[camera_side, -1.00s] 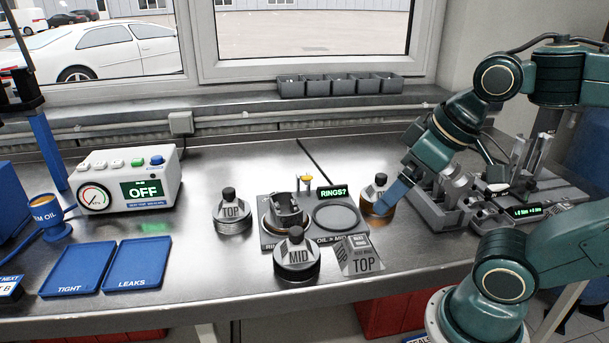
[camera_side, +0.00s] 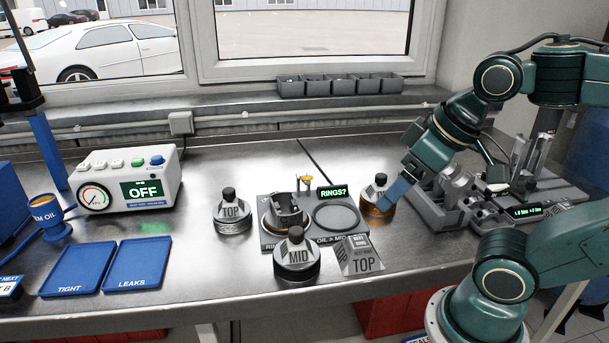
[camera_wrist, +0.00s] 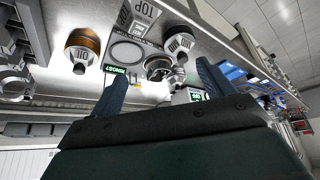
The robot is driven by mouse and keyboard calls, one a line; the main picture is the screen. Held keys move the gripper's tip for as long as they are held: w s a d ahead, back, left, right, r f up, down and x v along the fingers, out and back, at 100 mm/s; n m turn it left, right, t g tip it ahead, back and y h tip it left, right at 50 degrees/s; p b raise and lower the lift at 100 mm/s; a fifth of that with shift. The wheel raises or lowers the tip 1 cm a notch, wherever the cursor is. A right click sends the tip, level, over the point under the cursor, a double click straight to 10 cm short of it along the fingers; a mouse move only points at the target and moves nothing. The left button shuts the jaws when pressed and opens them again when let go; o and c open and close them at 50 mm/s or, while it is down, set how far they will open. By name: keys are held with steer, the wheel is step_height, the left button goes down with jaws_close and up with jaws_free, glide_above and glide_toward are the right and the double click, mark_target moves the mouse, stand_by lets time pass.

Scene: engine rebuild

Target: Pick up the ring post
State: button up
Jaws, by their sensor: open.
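Several ring posts with black knobs stand on the steel bench. The OIL post (camera_side: 376,203), copper-banded at its base, is partly behind my gripper (camera_side: 389,207) in the side view. The TOP post (camera_side: 232,213) stands left of the ring plate, and the MID post (camera_side: 297,256) stands in front of it. In the wrist view my gripper (camera_wrist: 162,86) has its two blue fingers wide apart with nothing held between them. The OIL post (camera_wrist: 82,46) shows left of the fingers there, and another post (camera_wrist: 179,42) shows at upper right.
The grey ring plate (camera_side: 270,240) holds a piston (camera_side: 289,209) beside a round recess. A TOP sign block (camera_side: 361,257) stands in front. A grey fixture (camera_side: 432,212) is close right of my gripper. Blue trays (camera_side: 137,264) lie at left. The bench behind the plate is mostly clear.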

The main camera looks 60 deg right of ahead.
steer(key=c, duration=0.5)
steer(key=w+a+r+n+g+y, duration=0.1)
steer(key=w+r+n, duration=0.1)
steer(key=w, duration=0.7)
steer(key=w+r+n, duration=0.2)
steer(key=w+r, duration=0.1)
steer(key=w, duration=0.5)
steer(key=w+f+n, duration=0.1)
steer(key=w+f, duration=0.1)
steer(key=w, duration=0.4)
steer(key=w+d+f+n+g+y, duration=0.1)
steer(key=w+f+n, duration=0.1)
steer(key=w, duration=0.4)
steer(key=w+d+f+n+y, duration=0.1)
steer(key=w+f+n, duration=0.1)
steer(key=w, duration=0.3)
steer(key=shift+w+d+f, duration=0.25)
steer(key=shift+w+f, duration=0.15)
steer(key=shift+f, duration=0.1)
